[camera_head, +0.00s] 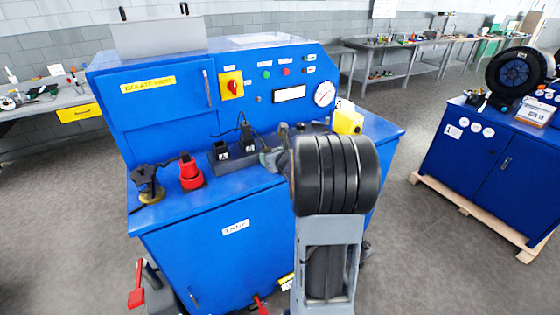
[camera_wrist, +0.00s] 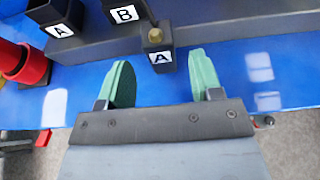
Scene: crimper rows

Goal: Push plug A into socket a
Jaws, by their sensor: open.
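A small black block labelled A (camera_wrist: 160,58), with a brass-coloured top, stands at the front edge of a grey base. I take it for plug A. My gripper (camera_wrist: 156,82) is open, its green fingers on either side of the block's front but not closed on it. In the head view my gripper (camera_head: 271,158) is low over the blue bench top, partly hidden by my arm. Two larger black boxes stand to the left: one labelled A (camera_wrist: 60,30), perhaps socket a, and one labelled B (camera_wrist: 124,14). Their openings are not clearly visible.
A red fitting (camera_head: 190,174) and a dark fitting on a brass base (camera_head: 150,188) stand left on the blue bench (camera_head: 215,197). A yellow container (camera_head: 347,120) stands right. The bench front strip is mostly clear.

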